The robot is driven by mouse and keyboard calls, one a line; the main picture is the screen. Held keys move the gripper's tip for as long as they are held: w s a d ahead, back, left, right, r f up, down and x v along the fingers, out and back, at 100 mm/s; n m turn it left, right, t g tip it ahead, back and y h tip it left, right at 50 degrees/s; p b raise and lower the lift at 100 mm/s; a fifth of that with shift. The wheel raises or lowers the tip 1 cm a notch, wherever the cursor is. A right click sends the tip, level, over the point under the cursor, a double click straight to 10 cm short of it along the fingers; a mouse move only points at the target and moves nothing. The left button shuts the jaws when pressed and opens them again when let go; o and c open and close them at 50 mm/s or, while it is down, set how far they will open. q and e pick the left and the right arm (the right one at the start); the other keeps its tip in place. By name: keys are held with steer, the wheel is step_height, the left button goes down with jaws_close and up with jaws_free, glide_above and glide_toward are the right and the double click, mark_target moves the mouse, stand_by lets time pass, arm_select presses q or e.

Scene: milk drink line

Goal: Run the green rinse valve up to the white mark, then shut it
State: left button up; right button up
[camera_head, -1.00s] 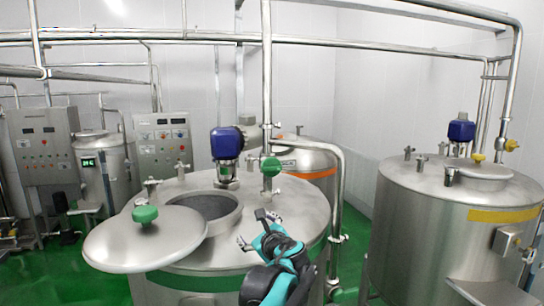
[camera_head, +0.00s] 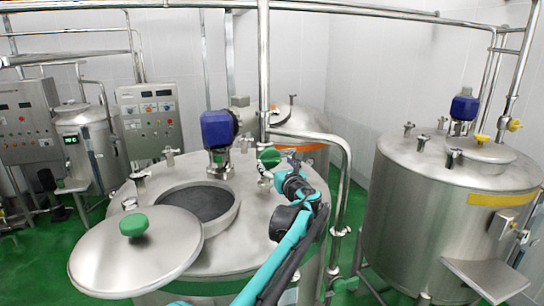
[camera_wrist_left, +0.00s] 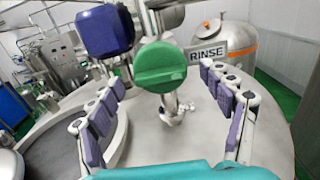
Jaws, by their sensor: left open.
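The green rinse valve knob (camera_head: 269,157) sits on a pipe fitting above the lid of the middle steel tank. In the left wrist view the round green knob (camera_wrist_left: 160,67) has a raised bar across its face, and a RINSE sign (camera_wrist_left: 207,54) stands just right of it. My left gripper (camera_head: 279,168) is at the knob, partly hidden by its own wrist. In the left wrist view its open purple-padded fingers (camera_wrist_left: 163,88) lie on either side of the knob, apart from it. I cannot make out a white mark. My right gripper is not in view.
The tank's open hatch (camera_head: 200,203) and its round lid with a green knob (camera_head: 134,225) are to the left. A blue motor (camera_head: 219,130) stands close left of the valve. A vertical pipe (camera_head: 263,70) rises by it. Another tank (camera_head: 450,215) is at right.

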mark_target(271, 161)
arm_select(q)
steer(key=x, duration=0.4)
steer(key=shift+w+a+f+p, duration=0.15)
steer(key=shift+w+f+p, duration=0.1)
steer(key=shift+f+p, duration=0.1)
steer(key=shift+s+r, duration=0.3)
steer(key=shift+s, duration=0.2)
steer(key=shift+w+f, duration=0.1)
steer(key=c, duration=1)
steer(key=shift+o, duration=0.2)
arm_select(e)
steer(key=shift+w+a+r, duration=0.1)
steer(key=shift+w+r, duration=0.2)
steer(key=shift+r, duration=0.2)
arm_select(q)
steer(key=shift+n, duration=0.4)
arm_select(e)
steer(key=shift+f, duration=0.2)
arm_select(q)
steer(key=n+b, duration=0.2)
steer(key=n, duration=0.2)
steer(key=n+b, duration=0.1)
steer(key=n, duration=0.4)
steer(key=shift+a+n, duration=0.15)
steer(key=shift+n, duration=0.25)
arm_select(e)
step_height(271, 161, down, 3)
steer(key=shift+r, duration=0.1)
